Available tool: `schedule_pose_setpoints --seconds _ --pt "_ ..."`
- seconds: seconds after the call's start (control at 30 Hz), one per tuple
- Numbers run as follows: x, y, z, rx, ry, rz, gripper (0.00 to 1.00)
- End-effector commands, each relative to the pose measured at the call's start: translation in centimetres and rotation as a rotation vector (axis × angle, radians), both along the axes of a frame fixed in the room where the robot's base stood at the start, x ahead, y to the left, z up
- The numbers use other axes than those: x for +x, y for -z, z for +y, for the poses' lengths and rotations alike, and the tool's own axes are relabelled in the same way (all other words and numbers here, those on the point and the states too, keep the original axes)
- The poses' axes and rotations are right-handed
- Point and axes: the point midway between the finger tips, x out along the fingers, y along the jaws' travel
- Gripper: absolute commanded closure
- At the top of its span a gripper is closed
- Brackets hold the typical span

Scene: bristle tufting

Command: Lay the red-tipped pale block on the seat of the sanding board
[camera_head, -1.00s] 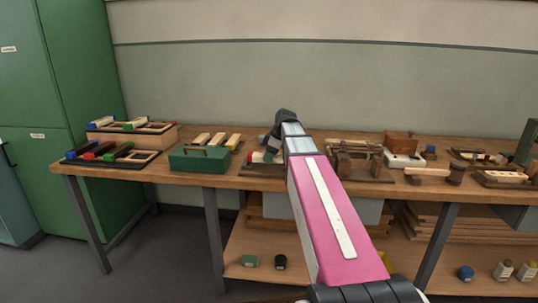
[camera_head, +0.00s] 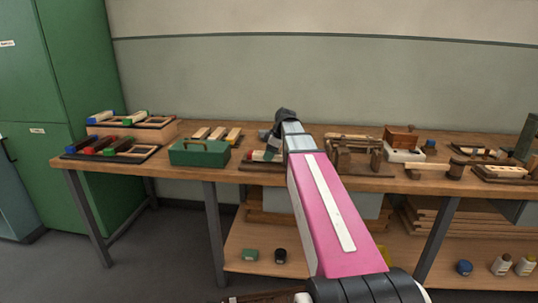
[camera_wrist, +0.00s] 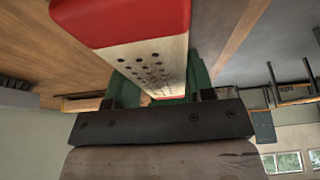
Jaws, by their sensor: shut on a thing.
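The pale block with red tips shows in the head view (camera_head: 257,155), just left of my pink arm, low over a dark wooden board (camera_head: 256,167). In the wrist view the block (camera_wrist: 150,62) fills the upper middle, with a large red end nearest the camera and rows of dark holes in its pale face. My gripper (camera_head: 272,148) points down and is shut on the block, its greenish fingers on either side in the wrist view. My arm hides much of the board, so I cannot tell its seat or whether the block touches it.
A green box (camera_head: 200,153) and several pale blocks stand left on the workbench (camera_head: 228,177). Racks with coloured-tipped blocks (camera_head: 110,152) are farther left.

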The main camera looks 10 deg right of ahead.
Motion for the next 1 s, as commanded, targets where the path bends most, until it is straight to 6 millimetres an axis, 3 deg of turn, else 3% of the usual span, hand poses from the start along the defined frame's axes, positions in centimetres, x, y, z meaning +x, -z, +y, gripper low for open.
schedule_pose_setpoints --seconds 0.83,0.87,0.9,0.93,1.0 --pt "0.01 0.79 0.0 0.0 0.0 0.0 0.79" --pt "0.01 0.77 0.0 0.0 0.0 0.0 0.42" --pt "0.01 0.77 0.0 0.0 0.0 0.0 0.29" --pt "0.01 0.75 0.01 0.0 0.0 0.0 0.22" --pt "0.0 0.77 0.0 0.0 0.0 0.0 0.22"
